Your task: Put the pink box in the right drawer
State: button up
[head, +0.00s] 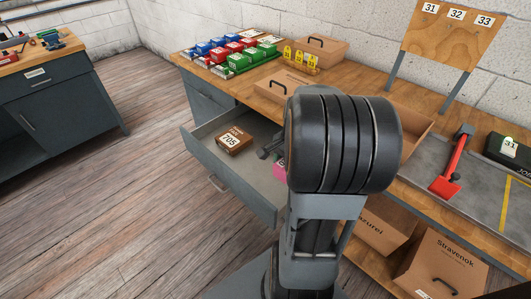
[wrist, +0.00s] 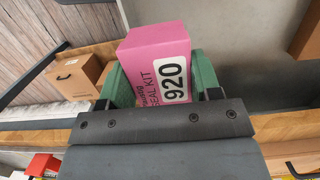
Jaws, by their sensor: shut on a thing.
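The pink box (wrist: 155,62), labelled "SEAL KIT 920", is held between the green fingers of my gripper (wrist: 162,80) in the wrist view. In the head view only a small part of the pink box (head: 280,170) shows; my arm hides the rest. My gripper (head: 270,152) is over the open drawer (head: 258,180) under the bench. I cannot tell whether the box touches the drawer floor. A brown box (head: 233,139) marked 705 lies in the drawer's left part.
The bench top (head: 185,64) holds red, blue and green boxes (head: 235,52), yellow tags (head: 300,57) and cardboard boxes (head: 322,47). A red tool (head: 450,165) lies on the grey mat at right. Large cartons (head: 445,265) stand below. Floor at left is clear.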

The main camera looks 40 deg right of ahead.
jog(key=w+d+f, duration=0.1)
jog(key=w+f, duration=0.1)
jog(key=w, duration=0.1)
jog(key=w+d+f, duration=0.1)
jog(key=w+f, duration=0.2)
jog(key=w, duration=0.1)
jog(key=w+f, duration=0.3)
jog(key=w, duration=0.1)
jog(key=shift+d+f, duration=0.25)
jog(key=shift+d, duration=0.15)
jog(key=shift+w+f, duration=0.15)
jog(key=shift+f, duration=0.1)
jog(key=shift+f+b, duration=0.3)
jog(key=shift+f, duration=1.25)
jog(key=shift+f, duration=0.1)
jog(key=shift+f, duration=0.1)
jog(key=o, duration=0.9)
